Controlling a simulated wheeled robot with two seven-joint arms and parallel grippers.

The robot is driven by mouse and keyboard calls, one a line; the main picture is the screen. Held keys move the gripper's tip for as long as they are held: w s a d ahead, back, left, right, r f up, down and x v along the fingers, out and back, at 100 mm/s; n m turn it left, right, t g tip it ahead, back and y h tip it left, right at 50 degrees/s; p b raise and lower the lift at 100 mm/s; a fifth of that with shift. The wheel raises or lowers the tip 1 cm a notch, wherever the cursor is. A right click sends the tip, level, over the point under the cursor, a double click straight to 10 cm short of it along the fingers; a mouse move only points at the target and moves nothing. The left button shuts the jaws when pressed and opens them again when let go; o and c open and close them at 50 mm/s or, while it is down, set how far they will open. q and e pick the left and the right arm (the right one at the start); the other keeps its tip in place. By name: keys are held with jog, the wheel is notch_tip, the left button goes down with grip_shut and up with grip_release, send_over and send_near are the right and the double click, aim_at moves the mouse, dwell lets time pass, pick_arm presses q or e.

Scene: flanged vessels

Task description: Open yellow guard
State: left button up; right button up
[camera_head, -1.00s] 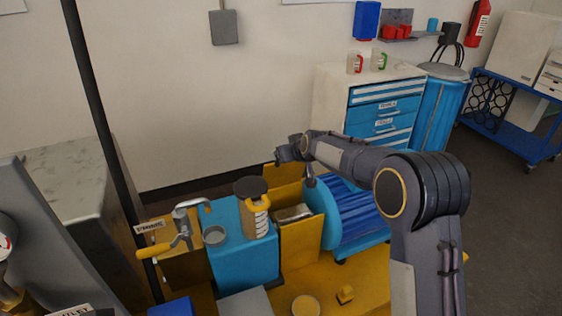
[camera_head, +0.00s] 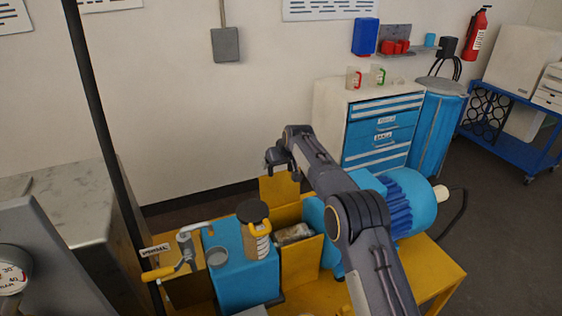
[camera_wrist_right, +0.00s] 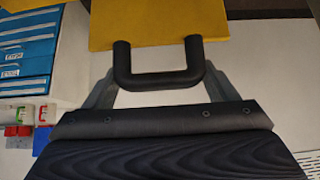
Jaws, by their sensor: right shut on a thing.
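The yellow guard (camera_head: 280,190) stands raised as an upright flap at the back of the yellow housing (camera_head: 301,262). Below it the housing is open at the top, and a greyish part (camera_head: 294,234) shows inside. In the right wrist view the guard's yellow panel (camera_wrist_right: 157,22) fills the top, with a black U-shaped handle (camera_wrist_right: 160,80) on its edge. My right gripper (camera_head: 279,168) is at the guard's top edge, with its fingers (camera_wrist_right: 160,92) at the handle, shut on it. My left gripper is not in view.
Left of the housing are a blue block (camera_head: 245,275), a dark-capped cylinder (camera_head: 254,225) and a yellow-handled valve (camera_head: 165,272). A blue motor (camera_head: 408,200) stands to the right. A dark pole (camera_head: 98,120) rises at the left.

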jog(key=shift+w+f, duration=0.1)
jog(key=shift+f, duration=0.3)
jog(key=o, duration=1.3)
jog(key=shift+w+r, duration=0.1)
jog(key=shift+r, duration=0.05)
jog(key=shift+s+d+r+b, duration=0.1)
jog(key=shift+s+r+b, duration=0.2)
jog(key=shift+r+b, duration=0.15)
jog(key=shift+b+v, duration=1.2)
jog(key=shift+v, duration=2.15)
